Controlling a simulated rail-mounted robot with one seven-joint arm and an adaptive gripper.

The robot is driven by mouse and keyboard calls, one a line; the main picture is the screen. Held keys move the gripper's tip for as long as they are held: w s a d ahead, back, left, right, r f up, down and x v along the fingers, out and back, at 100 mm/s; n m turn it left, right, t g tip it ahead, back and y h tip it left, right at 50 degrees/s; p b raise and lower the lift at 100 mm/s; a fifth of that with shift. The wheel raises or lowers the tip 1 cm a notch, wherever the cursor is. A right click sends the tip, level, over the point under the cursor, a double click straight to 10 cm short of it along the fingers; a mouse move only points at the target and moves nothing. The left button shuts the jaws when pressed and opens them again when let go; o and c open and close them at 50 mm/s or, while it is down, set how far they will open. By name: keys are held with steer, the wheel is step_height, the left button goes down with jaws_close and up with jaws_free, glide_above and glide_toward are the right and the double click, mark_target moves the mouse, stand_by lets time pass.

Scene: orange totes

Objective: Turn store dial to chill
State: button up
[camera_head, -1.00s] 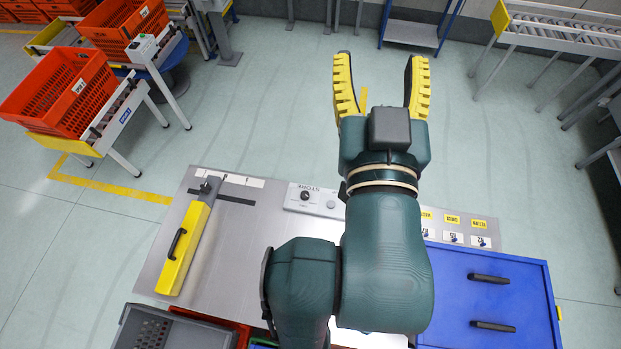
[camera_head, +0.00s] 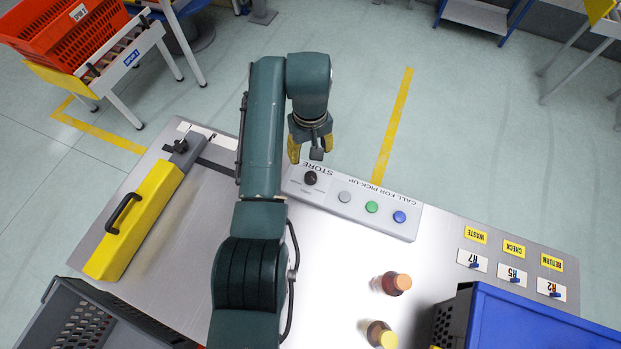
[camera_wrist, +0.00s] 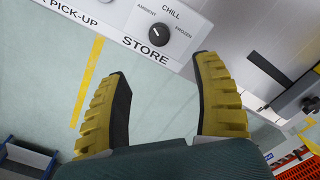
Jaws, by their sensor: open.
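The store dial (camera_head: 310,178) is a round black knob on the left end of a light grey control panel (camera_head: 335,203) at the table's far edge. In the wrist view the dial (camera_wrist: 160,33) sits above the word STORE, with AMBIENT, CHILL and FROZEN marked around it. Its pointer mark aims to the upper left, toward AMBIENT. My gripper (camera_head: 311,150) is at the panel's far side, close to the dial in the head view. Its yellow fingers (camera_wrist: 165,105) are spread and empty, apart from the dial, which shows beyond the gap between them.
The panel also has grey, green (camera_head: 372,207) and blue buttons. A yellow box with a black handle (camera_head: 130,220) lies left on the table. Two bottles (camera_head: 395,283) stand at the front, near a blue bin (camera_head: 540,320). A dark grey crate (camera_head: 90,320) is at lower left.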

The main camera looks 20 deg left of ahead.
mark_target(311, 177)
step_height(311, 177, down, 14)
steer(key=b, duration=0.3)
steer(key=shift+f, duration=0.15)
jaws_close()
steer(key=shift+m, duration=0.3)
steer(key=m+p, duration=0.1)
steer(key=m, duration=1)
steer(key=shift+d+f+p, duration=0.1)
steer(key=shift+f+p, duration=0.05)
steer(key=shift+p, duration=0.25)
stand_by(0.3)
